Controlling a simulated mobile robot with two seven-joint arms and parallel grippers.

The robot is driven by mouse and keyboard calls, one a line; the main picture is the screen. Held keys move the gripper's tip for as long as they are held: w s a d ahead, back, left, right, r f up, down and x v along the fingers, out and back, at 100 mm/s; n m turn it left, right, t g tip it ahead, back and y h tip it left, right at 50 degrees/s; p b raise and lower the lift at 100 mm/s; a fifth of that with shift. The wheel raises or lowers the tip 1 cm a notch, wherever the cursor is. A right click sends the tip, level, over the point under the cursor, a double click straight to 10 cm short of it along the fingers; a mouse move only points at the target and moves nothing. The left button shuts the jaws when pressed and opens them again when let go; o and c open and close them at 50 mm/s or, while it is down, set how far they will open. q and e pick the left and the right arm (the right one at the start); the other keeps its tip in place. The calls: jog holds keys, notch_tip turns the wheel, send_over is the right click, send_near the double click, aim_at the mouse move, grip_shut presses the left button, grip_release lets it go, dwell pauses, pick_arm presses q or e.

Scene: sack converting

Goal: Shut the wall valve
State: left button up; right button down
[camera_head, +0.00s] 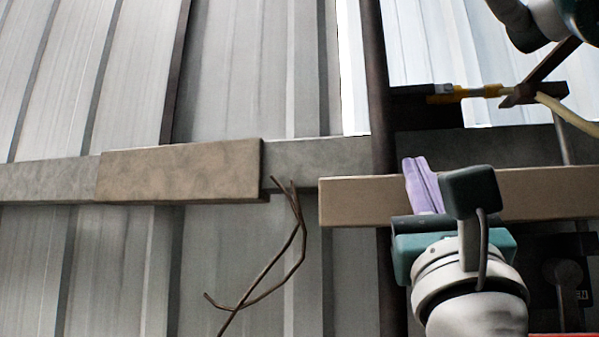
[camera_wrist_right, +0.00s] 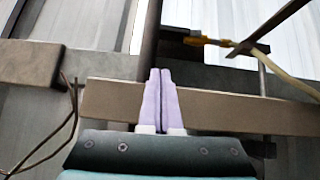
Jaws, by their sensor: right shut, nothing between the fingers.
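My right gripper (camera_head: 416,165) is shut and empty, its lilac fingers pointing up in front of a tan beam. It also shows in the right wrist view (camera_wrist_right: 160,74), with the fingers side by side. A yellow fitting (camera_head: 455,94) with a pale hose lies above and to the right of the fingertips, apart from them; it also shows in the right wrist view (camera_wrist_right: 206,40). A brown slanted bar (camera_head: 545,75) crosses at its right end. I cannot tell for sure whether this is the wall valve or how its handle is set. My left gripper is not in view.
The tan beam (camera_head: 345,201) runs across behind the gripper. A brown block (camera_head: 180,170) sits on a grey rail at left. Bent rusty wires (camera_head: 300,235) stick up left of the gripper. A dark post (camera_head: 378,90) stands before the corrugated wall. A pale hose (camera_head: 570,114) runs right.

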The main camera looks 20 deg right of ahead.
aim_at(407, 91)
jog(key=shift+m+h, duration=0.5)
jog(key=p+x, duration=0.4)
jog(key=x, duration=0.1)
jog(key=p+x, duration=0.3)
jog(key=x, duration=0.2)
jog(key=shift+d+r+p, duration=0.25)
jog(key=shift+d+p, duration=0.05)
jog(key=shift+p, duration=0.1)
notch_tip(407, 91, up, 3)
jog(key=p, duration=0.4)
jog(key=shift+w+r, duration=0.1)
jog(key=shift+g, duration=0.4)
jog(key=shift+r+m+g+h+b, duration=0.15)
jog(key=shift+m+g+h+b, duration=0.15)
jog(key=shift+m+h+b, duration=0.6)
